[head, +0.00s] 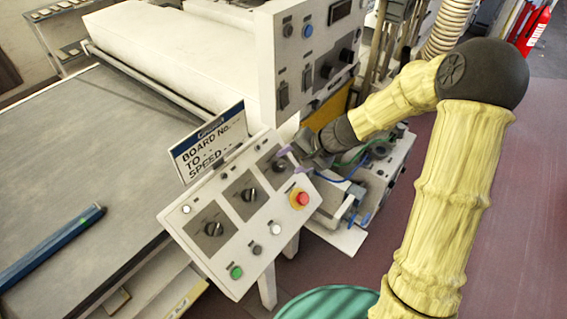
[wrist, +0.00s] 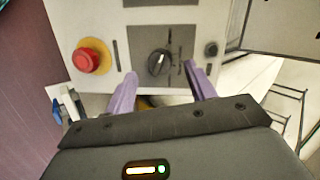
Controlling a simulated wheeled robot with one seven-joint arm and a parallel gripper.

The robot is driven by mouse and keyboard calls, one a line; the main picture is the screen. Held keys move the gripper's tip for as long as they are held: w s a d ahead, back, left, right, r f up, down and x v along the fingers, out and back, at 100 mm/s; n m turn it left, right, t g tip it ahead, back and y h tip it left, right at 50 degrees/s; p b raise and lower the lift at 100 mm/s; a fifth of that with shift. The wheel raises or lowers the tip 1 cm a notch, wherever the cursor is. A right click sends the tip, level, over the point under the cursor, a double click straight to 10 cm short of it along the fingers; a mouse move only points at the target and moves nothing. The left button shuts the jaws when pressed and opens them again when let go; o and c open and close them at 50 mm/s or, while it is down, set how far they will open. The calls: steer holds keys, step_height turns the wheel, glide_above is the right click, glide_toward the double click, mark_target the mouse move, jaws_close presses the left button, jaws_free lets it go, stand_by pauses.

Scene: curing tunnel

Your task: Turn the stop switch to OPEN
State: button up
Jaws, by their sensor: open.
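A sloped white control panel (head: 222,262) carries three dark rotary knobs on grey plates. The upper-right knob (head: 278,165) is the one nearest my gripper (head: 289,160). In the wrist view this black knob (wrist: 158,62) sits on its grey plate with a pale pointer mark, turned a little off vertical. My gripper's purple fingers (wrist: 161,76) are apart, one to each side of the knob and short of it in the picture, with nothing between them. I cannot tell whether they touch the panel. The plate's lettering is too small to read, so which switch is the stop switch is unclear.
A red emergency button (head: 302,198) on a yellow ring sits close by on the panel. The middle knob (head: 249,195) and left knob (head: 213,229) lie lower left. A sign (head: 208,143) stands behind the panel. A conveyor belt (head: 80,170) fills the left.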

mark_target(283, 165)
steer(key=shift+x, duration=2.3)
steer(key=shift+w+d, duration=0.1)
steer(key=shift+w, duration=0.05)
steer(key=c, duration=1)
